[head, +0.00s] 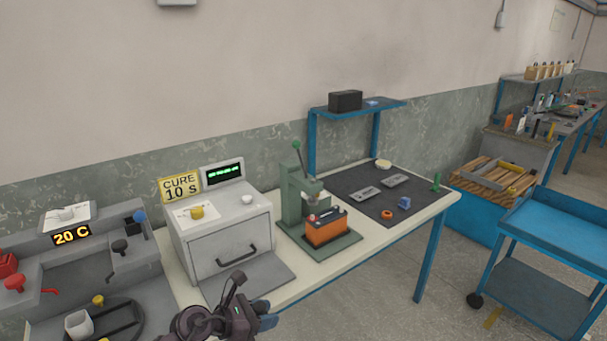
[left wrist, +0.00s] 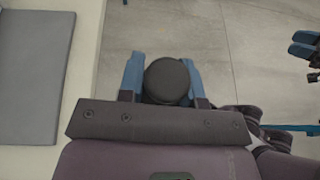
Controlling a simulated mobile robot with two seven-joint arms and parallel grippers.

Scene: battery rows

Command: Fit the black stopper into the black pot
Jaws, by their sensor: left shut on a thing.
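My left gripper (head: 268,313) is at the bottom of the head view, in front of the bench edge. In the left wrist view its two blue fingers (left wrist: 166,78) are shut on a round black piece, which looks like the black stopper (left wrist: 168,80). Only its flat dark top shows there, with bare floor beyond it. I cannot make out the black pot for certain in either view. A dark arm end with blue tips, seemingly my right gripper (left wrist: 305,58), shows at the right edge of the left wrist view; its opening is unclear.
A grey box with a drawer handle (head: 232,243) stands on the bench (head: 376,238). Right of it are a green press (head: 291,194), an orange battery (head: 326,229) and a dark mat (head: 350,180). A grey station (head: 68,268) is at left, a blue cart (head: 560,232) at right.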

